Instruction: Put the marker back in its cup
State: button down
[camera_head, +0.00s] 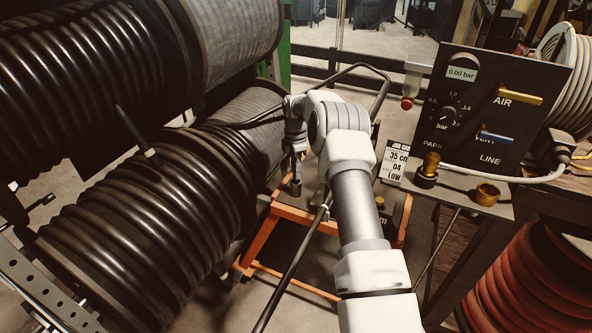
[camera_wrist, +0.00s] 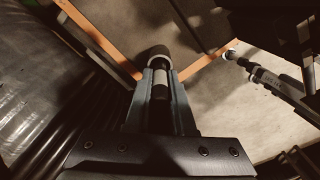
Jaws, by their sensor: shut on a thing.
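My gripper (camera_head: 295,155) hangs at the end of my arm, pointing down over the orange-framed cart. In the wrist view its two fingers (camera_wrist: 161,90) are shut on the marker (camera_wrist: 161,78), a slim dark piece with a pale grey band. A short dark cylinder (camera_wrist: 154,54), which looks like the cup, sits at the fingertips, in line with the marker. It also shows in the head view (camera_head: 295,187), just below my gripper. I cannot tell whether the marker's tip is inside it. Most of the marker is hidden in the head view.
Large black hose reels (camera_head: 140,230) stand close on the left. An orange cart frame (camera_head: 262,232) lies below. A black hose with a metal end (camera_wrist: 262,76) passes right of my gripper. A control panel (camera_head: 490,105) and a job card (camera_head: 394,161) stand at right.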

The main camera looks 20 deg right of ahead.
jog(key=shift+f, duration=0.2)
jog(key=c, duration=0.8)
grip_release()
jog(key=shift+o, duration=0.2)
